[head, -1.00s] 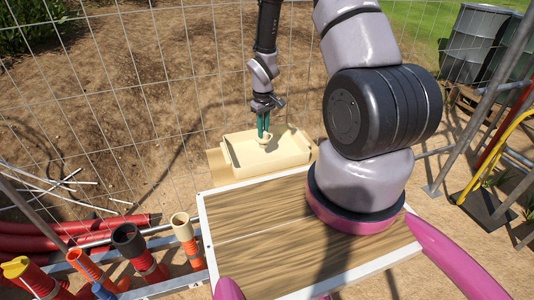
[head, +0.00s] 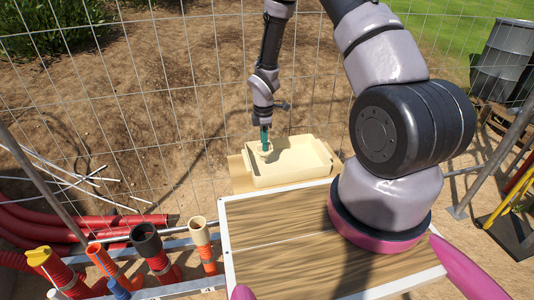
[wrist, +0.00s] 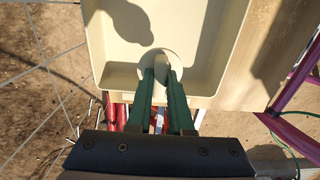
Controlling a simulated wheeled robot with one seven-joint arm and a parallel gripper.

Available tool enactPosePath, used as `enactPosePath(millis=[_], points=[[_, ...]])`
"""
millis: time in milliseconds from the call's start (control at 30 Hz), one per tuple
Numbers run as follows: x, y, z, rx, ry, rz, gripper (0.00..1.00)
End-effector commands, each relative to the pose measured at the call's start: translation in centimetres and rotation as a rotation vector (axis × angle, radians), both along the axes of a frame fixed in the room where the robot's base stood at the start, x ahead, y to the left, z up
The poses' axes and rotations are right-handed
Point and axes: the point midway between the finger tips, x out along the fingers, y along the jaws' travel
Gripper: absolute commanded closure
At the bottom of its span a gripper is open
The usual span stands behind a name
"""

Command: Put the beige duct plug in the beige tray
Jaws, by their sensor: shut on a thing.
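The beige duct plug (head: 265,151) is held between the green fingers of my gripper (head: 265,138). In the wrist view, the plug (wrist: 159,62) shows as a pale round piece between the fingertips (wrist: 160,76), which cover part of it. The beige tray (head: 300,179) stands behind the wood-topped table. The plug appears over the left part of the tray. In the wrist view it overlaps the tray (wrist: 233,40) near the inner wall edge. Its exact height above the tray floor is hard to tell. A shadow lies on the tray floor.
A wood-topped table (head: 275,220) with a white rim is in front of the tray. Several upright pipes (head: 200,240) stand at the lower left beside red hoses (head: 90,222). A wire fence (head: 170,130) runs behind. A grey barrel (head: 503,60) is at the right.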

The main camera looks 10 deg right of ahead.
Motion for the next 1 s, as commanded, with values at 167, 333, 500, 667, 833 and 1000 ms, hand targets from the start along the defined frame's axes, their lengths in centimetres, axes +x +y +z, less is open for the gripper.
enactPosePath(millis=[167, 333, 500, 667, 833, 1000], points=[[0.0, 0.0, -1.5, -0.001, 0.001, -0.001, 1.00], [0.0, 0.0, -3.9, -0.001, 0.001, -0.001, 1.00], [0.1, 0.0, -4.1, 0.000, -0.003, -0.002, 1.00], [0.0, 0.0, -4.3, 0.000, -0.002, -0.002, 1.00], [0.1, 0.0, -4.4, 0.000, -0.002, -0.002, 0.51], [0.1, 0.0, -4.4, 0.000, -0.002, -0.002, 0.51]])
